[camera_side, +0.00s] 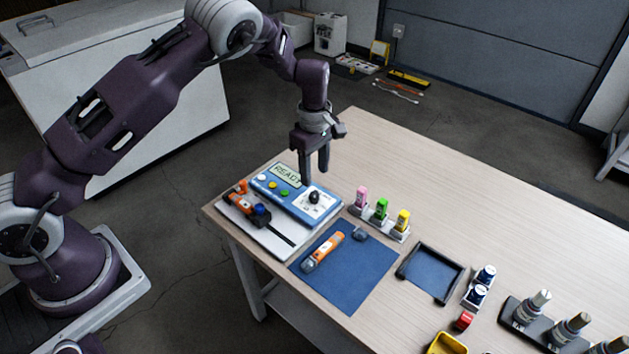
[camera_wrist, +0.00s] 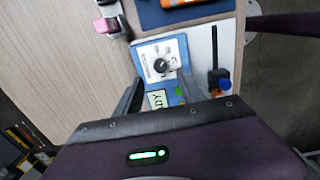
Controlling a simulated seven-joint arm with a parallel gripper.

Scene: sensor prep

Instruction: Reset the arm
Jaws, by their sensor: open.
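My gripper (camera_side: 314,174) hangs in the air over the back of the blue control box (camera_side: 268,186), pointing down. Its two fingers are apart with nothing between them. The box has a display (camera_side: 287,174) reading READY, several coloured buttons and a black knob (camera_side: 314,197) on a white dial plate. In the wrist view my gripper (camera_wrist: 157,95) shows its fingers spread on either side of the display (camera_wrist: 158,99), with the knob (camera_wrist: 161,66) beyond them. Part of the box is hidden there by my gripper body.
A white tray (camera_side: 262,234) with an orange-and-black tool lies beside the box. A blue mat (camera_side: 350,275) holds an orange-and-white device (camera_side: 323,252). Pink, green and yellow bottles (camera_side: 381,210) stand in a rack. A black-rimmed tray (camera_side: 430,272) and more bottles sit rightward. The table's back is clear.

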